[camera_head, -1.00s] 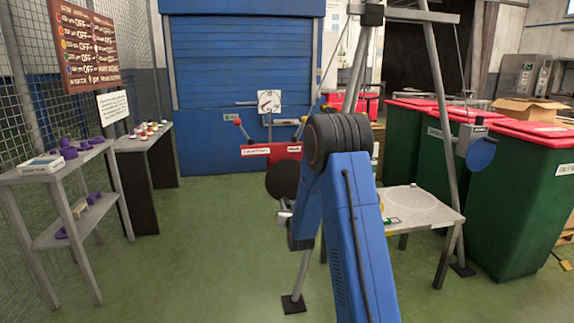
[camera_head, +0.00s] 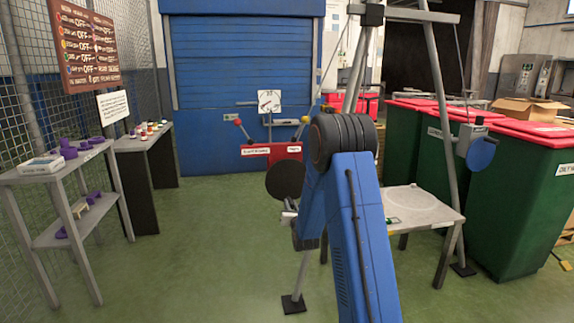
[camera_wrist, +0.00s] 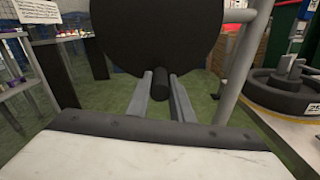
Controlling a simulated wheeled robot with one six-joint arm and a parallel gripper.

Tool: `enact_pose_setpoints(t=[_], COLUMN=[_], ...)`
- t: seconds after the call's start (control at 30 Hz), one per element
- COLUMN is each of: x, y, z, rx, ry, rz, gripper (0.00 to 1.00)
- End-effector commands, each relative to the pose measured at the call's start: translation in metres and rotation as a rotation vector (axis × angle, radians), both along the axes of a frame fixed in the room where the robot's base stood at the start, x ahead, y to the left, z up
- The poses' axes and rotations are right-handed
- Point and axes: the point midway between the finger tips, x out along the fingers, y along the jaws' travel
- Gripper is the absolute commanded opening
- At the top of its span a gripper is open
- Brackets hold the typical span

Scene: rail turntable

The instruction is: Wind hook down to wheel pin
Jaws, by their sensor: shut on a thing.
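In the wrist view, my gripper (camera_wrist: 161,86) is shut on a dark crank handle (camera_wrist: 160,84) that sticks out from a large black disc (camera_wrist: 160,30). In the head view, the black disc (camera_head: 286,179) is left of my arm, by the tripod leg, with my gripper (camera_head: 289,212) just below it. A dark wheel (camera_wrist: 285,92) with an upright grey pin (camera_wrist: 292,68) lies at the right of the wrist view. My arm hides this wheel in the head view. I cannot make out the hook in either view.
A grey table (camera_head: 441,217) with a pale round plate stands under the tripod (camera_head: 440,110). A blue disc (camera_head: 481,154) is on the tripod's right leg. Green bins (camera_head: 520,215) stand at the right and shelves (camera_head: 72,175) at the left.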

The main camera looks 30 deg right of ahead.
Motion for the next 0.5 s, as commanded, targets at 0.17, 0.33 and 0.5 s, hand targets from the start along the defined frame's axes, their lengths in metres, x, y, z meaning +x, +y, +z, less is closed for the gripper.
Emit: enact_pose_setpoints(t=[0.17,0.33,0.5], x=[-0.001,-0.002,-0.003], y=[-0.004,-0.008,-0.013], z=[0.001,0.002,0.003], rx=[0.001,0.001,0.001], ry=[-0.003,-0.003,-0.004], rz=[-0.005,-0.005,-0.005], gripper=[0.00,0.00,0.00])
